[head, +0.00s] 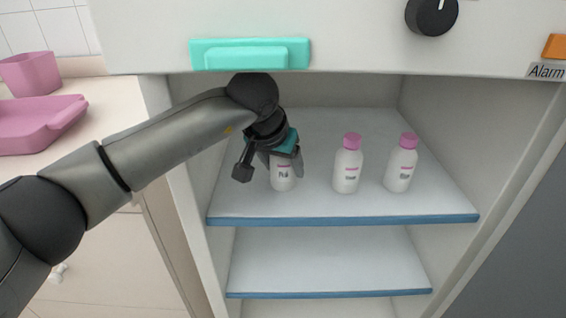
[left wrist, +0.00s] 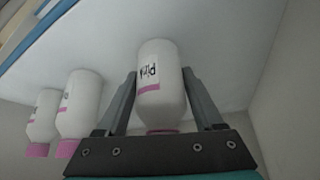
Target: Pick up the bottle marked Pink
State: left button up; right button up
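The bottle marked Pink (head: 283,178) is white and stands upright on the upper shelf, the leftmost of the bottles in the head view. Its upper part is hidden behind my left gripper there. My left gripper (head: 284,163) is at this bottle, coming from above and in front. In the left wrist view the bottle (left wrist: 160,85) is between the two fingers of my left gripper (left wrist: 160,95), its label reading Pink. Small gaps show between the fingers and the bottle's sides, so the fingers are open around it. My right gripper is not in view.
Two more white bottles with pink caps, a middle one (head: 347,165) and a right one (head: 401,164), stand to the right on the same shelf (head: 330,214). The cabinet's side walls and the panel with a teal handle (head: 250,54) above bound the space. A lower shelf (head: 325,265) is empty.

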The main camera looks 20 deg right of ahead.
pick_arm(q)
grip_shut()
dwell(0.3)
jog(key=shift+r, duration=0.15)
